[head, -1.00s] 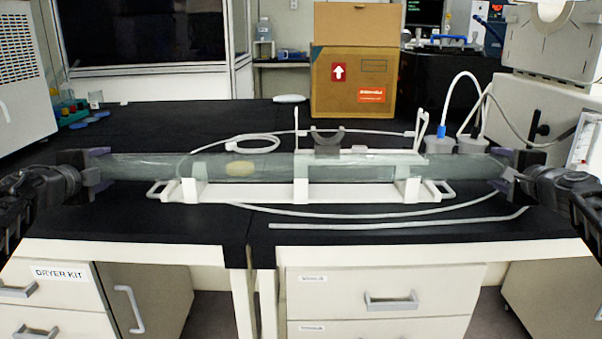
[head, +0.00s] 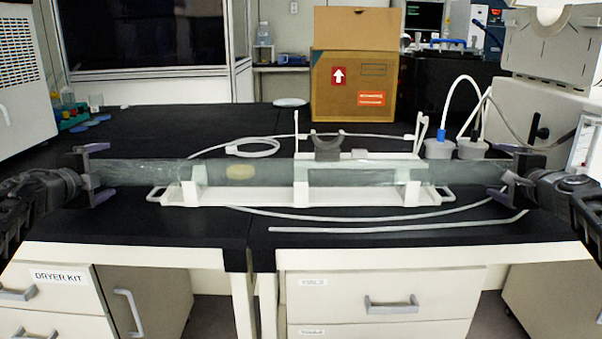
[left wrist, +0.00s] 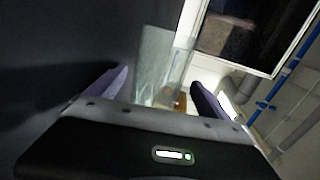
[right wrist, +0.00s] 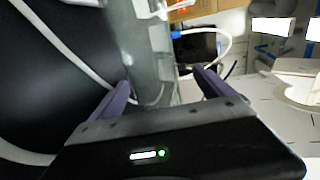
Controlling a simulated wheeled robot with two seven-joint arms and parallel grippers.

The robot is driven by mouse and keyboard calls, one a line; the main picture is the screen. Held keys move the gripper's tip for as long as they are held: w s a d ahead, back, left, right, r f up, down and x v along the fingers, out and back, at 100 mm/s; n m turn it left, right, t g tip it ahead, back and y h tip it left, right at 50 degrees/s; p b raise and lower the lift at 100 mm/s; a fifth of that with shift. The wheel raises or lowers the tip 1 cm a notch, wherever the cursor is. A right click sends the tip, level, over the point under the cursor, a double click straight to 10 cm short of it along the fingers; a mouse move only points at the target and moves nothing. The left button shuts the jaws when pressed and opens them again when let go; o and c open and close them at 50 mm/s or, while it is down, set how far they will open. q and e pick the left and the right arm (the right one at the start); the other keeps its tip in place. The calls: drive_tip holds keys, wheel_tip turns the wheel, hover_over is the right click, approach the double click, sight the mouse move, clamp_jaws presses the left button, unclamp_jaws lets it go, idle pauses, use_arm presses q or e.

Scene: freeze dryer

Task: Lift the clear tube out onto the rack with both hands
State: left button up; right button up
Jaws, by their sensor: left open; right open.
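The clear tube (head: 275,172), long and greenish, lies level in the white rack (head: 255,198) on the black bench. My right gripper (head: 500,180) is open at the right end. In the left wrist view, the tube (left wrist: 155,58) extends away between the spread fingers. In the right wrist view, the tube (right wrist: 145,55) also runs out between open fingers. Neither gripper clasps it.
A thin white hose (head: 350,216) and a loose rod (head: 390,227) lie in front of the rack. A cardboard box (head: 352,85) stands at the back. Grey-capped vessels (head: 440,149) stand at right. The left rear bench is mostly clear.

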use_arm(q)
drive_tip(key=shift+o, duration=1)
drive_tip(key=shift+f, duration=0.35)
use_arm(e)
drive_tip(key=shift+o, duration=1)
drive_tip(key=shift+d+f, duration=0.1)
drive_tip(key=shift+f, duration=0.3)
use_arm(q)
drive_tip(key=s+r, duration=0.1)
drive_tip(key=s, duration=0.6)
drive_tip(key=s+r, duration=0.1)
drive_tip(key=s, duration=0.2)
drive_tip(key=shift+s+r, duration=0.2)
drive_tip(key=shift+r, duration=0.15)
use_arm(e)
drive_tip(key=s+r, duration=0.1)
drive_tip(key=s, duration=0.6)
drive_tip(key=s+r, duration=0.1)
drive_tip(key=s, duration=0.2)
drive_tip(key=shift+s+r, duration=0.2)
drive_tip(key=shift+r, duration=0.15)
use_arm(q)
drive_tip(key=shift+s, duration=0.25)
use_arm(e)
drive_tip(key=shift+s, duration=0.25)
